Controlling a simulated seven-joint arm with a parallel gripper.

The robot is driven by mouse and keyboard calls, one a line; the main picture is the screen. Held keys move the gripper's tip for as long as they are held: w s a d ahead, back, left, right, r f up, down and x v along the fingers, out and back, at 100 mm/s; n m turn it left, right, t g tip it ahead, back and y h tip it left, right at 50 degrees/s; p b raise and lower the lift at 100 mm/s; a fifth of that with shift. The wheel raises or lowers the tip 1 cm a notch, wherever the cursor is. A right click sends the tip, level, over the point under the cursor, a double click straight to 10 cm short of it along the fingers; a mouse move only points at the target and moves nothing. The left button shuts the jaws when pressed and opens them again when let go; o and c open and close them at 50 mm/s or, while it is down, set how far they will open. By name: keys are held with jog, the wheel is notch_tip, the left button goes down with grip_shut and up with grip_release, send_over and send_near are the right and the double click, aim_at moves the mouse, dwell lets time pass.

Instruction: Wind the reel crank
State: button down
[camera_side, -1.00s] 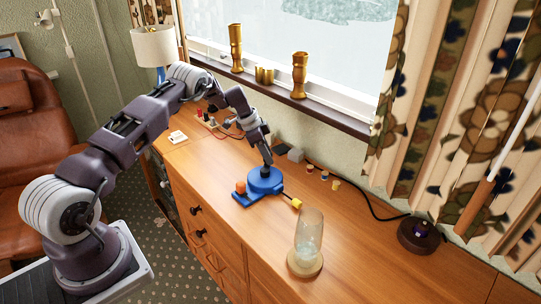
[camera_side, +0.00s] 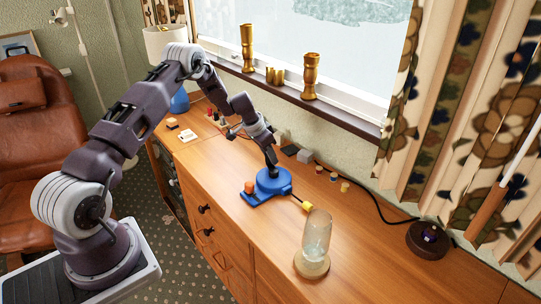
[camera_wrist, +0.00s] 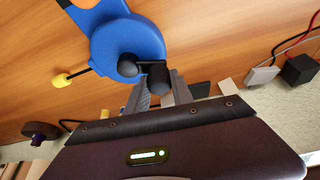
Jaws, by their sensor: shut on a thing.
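The blue reel (camera_side: 280,189) sits on the wooden cabinet top, with a flat blue base and an orange knob (camera_side: 249,187). A dark rod with a yellow end (camera_side: 307,206) sticks out from it. In the wrist view the round blue reel (camera_wrist: 108,45) shows from above, with the black crank hub (camera_wrist: 127,64) and a short arm to the black crank handle (camera_wrist: 159,78). My gripper (camera_wrist: 160,92) is shut on the crank handle, its fingers on either side. My gripper also shows over the reel in the side view (camera_side: 272,166), where the crank is mostly hidden.
A glass jar on a round base (camera_side: 312,267) stands to the right of the reel. Small spools (camera_side: 333,178), a grey block (camera_side: 305,156) and a dark cable lie behind. A dark round object (camera_side: 428,239) stands at far right. The front of the cabinet top is fairly clear.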

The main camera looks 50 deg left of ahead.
dwell(0.3)
jog(key=c, duration=1.1)
grip_release()
jog(key=shift+r, duration=0.15)
jog(key=v, duration=0.6)
jog(key=shift+s+r, duration=0.25)
jog(key=shift+r, duration=0.1)
